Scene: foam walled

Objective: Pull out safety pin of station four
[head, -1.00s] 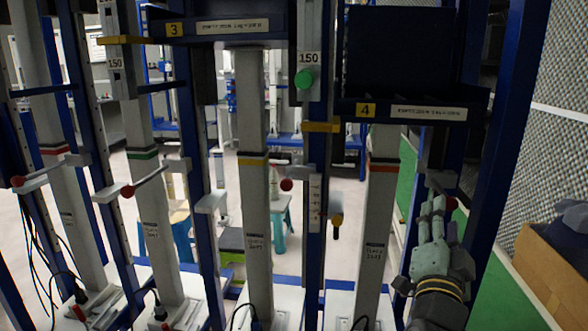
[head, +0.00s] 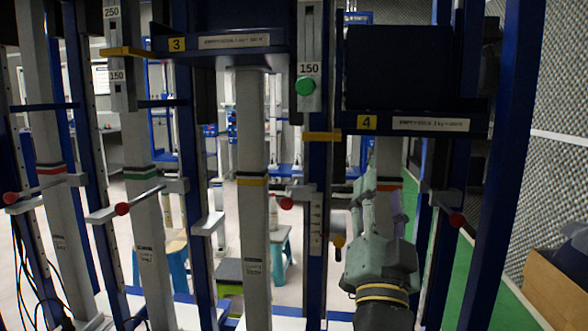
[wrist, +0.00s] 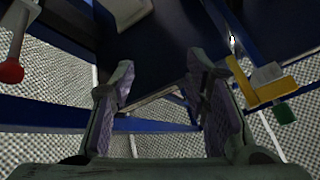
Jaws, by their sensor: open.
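The safety pin (head: 457,219) at station four, a rod with a red ball end, sticks out from a grey bracket right of the station's grey column. The yellow number 4 label (head: 367,122) is on the dark crossbar above. My gripper (head: 380,190) is open and empty, pointing up in front of that column, left of the pin and apart from it. In the wrist view, the open fingers (wrist: 160,85) have nothing between them. A red ball end (wrist: 10,71) on a grey rod shows at the upper left there, outside the fingers.
Similar red-ended pins stand at the neighbouring stations, the nearest (head: 287,203) left of my gripper. A blue post (head: 503,150) stands right of the pin.

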